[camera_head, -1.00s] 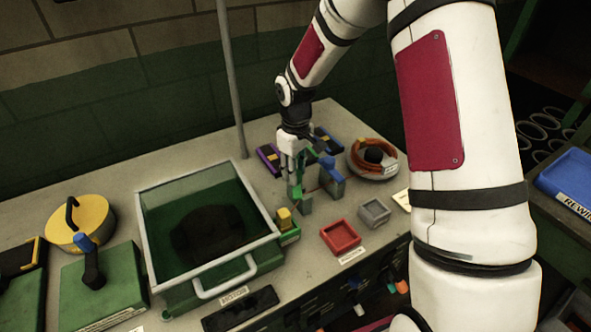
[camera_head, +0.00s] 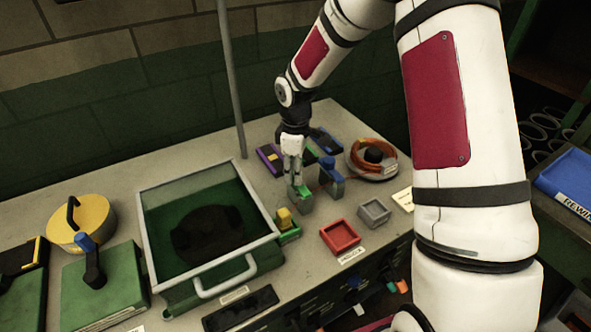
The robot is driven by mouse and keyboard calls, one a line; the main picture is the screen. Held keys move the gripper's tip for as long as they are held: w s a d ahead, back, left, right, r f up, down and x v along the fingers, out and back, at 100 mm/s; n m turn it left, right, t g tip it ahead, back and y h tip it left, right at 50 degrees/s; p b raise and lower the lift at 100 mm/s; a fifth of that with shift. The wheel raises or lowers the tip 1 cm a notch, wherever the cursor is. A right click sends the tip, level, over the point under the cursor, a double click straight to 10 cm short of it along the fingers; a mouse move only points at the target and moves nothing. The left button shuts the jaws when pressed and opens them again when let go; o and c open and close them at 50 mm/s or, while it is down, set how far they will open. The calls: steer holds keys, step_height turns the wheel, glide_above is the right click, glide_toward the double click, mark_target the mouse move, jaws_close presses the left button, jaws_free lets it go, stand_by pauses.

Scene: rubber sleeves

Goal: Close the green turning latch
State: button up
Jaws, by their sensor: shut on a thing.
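The green turning latch (camera_head: 304,193) stands on a small block near the middle of the bench, between a yellow latch (camera_head: 284,217) and a blue latch (camera_head: 328,162). My gripper (camera_head: 297,184) points down at the green latch from above, with its fingers shut on it. The fingers hide part of the latch, and its exact turn angle is too small to tell.
A green basin with a grey rim (camera_head: 205,176) stands to the left. A red tray (camera_head: 340,236) and a grey tray (camera_head: 374,212) lie in front to the right. An orange coil (camera_head: 371,150) sits behind right. A grey pole (camera_head: 231,80) rises behind the basin.

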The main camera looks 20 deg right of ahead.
steer(key=o, duration=1.1)
steer(key=shift+o, duration=0.2)
steer(key=shift+r, duration=0.1)
step_height(320, 180, up, 12)
